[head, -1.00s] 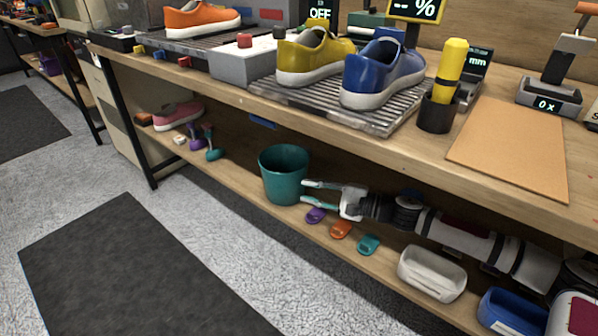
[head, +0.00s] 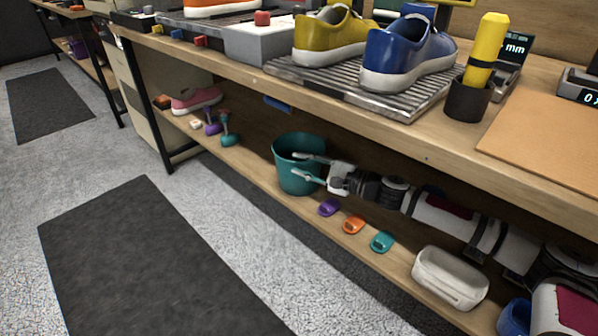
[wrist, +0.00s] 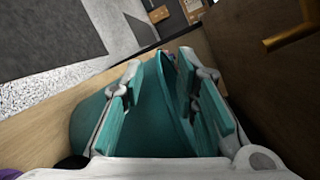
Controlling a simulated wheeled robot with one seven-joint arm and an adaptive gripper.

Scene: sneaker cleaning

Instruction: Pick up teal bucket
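The teal bucket (head: 290,183) stands upright on the lower wooden shelf in the head view. In the wrist view, the bucket (wrist: 90,128) fills the middle, with its rim running between my fingers. My gripper (head: 296,165) reaches in from the right at rim height. In the wrist view, my gripper (wrist: 160,62) has its two teal-padded fingers apart, straddling the bucket wall: one outside it and one on the inner side. Space shows between the fingers and the wall. Any contact is too small to tell.
On the shelf, purple (head: 329,207), orange (head: 353,224) and teal (head: 382,242) small items lie right of the bucket, before a white tray (head: 450,278). Brushes (head: 228,133) and a pink shoe (head: 196,100) are on the left. The upper tabletop (head: 420,140) overhangs my arm.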

